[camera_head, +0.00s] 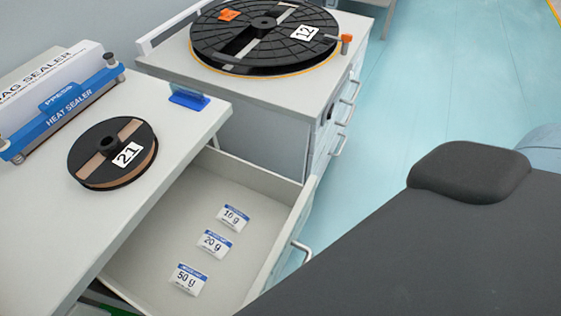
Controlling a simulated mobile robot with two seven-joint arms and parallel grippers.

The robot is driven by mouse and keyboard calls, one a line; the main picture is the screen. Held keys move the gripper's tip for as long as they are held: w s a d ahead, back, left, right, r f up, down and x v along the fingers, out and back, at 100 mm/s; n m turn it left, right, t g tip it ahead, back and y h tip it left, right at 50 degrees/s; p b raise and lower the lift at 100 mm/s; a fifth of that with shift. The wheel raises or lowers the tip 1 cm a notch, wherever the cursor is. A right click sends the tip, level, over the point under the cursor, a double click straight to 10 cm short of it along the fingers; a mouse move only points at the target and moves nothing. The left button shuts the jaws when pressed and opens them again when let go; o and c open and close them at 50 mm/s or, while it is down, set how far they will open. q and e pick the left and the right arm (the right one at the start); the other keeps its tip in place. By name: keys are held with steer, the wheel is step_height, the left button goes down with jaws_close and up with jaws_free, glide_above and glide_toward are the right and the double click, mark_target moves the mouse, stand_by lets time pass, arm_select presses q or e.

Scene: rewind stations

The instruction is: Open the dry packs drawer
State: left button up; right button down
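The dry packs drawer (190,181) is pulled out from under the left bench and stands open. Inside it lie three small white and blue packs, marked 10 g (233,218), 20 g (215,243) and 50 g (187,280). Its metal handle (301,251) is on the front panel, at the right side of the drawer, with nothing on it. The drawer's near end is cut off by the picture's bottom edge. Neither of my grippers is in view. A dark grey part of mine fills the lower right, close to the handle.
On the left bench (195,122) are a reel marked 21 (113,153), a blue and white heat sealer (62,100) and a blue holder (189,97). A second cabinet (263,114) behind bears a large black reel marked 12 (264,35). Pale blue floor is clear at the upper right.

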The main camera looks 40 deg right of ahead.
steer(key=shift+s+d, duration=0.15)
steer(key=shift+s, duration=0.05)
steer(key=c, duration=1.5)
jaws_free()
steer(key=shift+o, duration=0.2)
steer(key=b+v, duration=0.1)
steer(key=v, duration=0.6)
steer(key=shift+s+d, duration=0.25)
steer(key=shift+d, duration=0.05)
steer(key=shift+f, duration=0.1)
